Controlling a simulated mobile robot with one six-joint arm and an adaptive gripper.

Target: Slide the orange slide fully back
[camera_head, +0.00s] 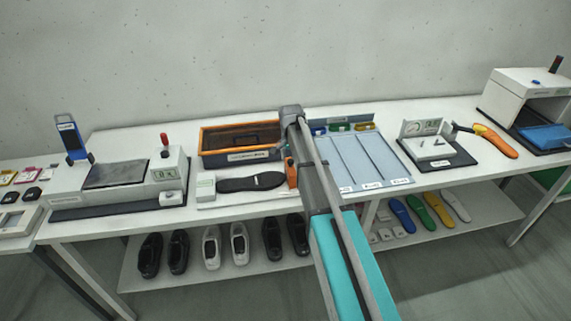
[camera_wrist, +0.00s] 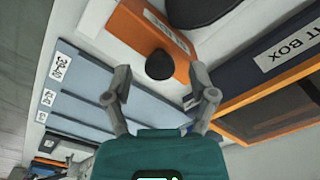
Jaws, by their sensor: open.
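The orange slide (camera_wrist: 140,35) is a block with a round black knob (camera_wrist: 160,64) on top and a pale label strip along one side. In the wrist view the knob lies between the two fingers of my gripper (camera_wrist: 158,78), which are spread apart. I cannot tell how far the fingertips are above the slide or whether they touch it. In the head view a part of the orange slide (camera_head: 292,175) shows beside my arm, at the right end of a black insole. My arm hides the rest of it and the fingers there.
An orange-rimmed box (camera_head: 205,154) stands just behind, close to my right finger in the wrist view (camera_wrist: 262,130). A blue-grey sorting board (camera_head: 362,165) lies to the right. A black insole (camera_head: 250,182) and a small white block (camera_head: 206,186) lie left of the slide.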

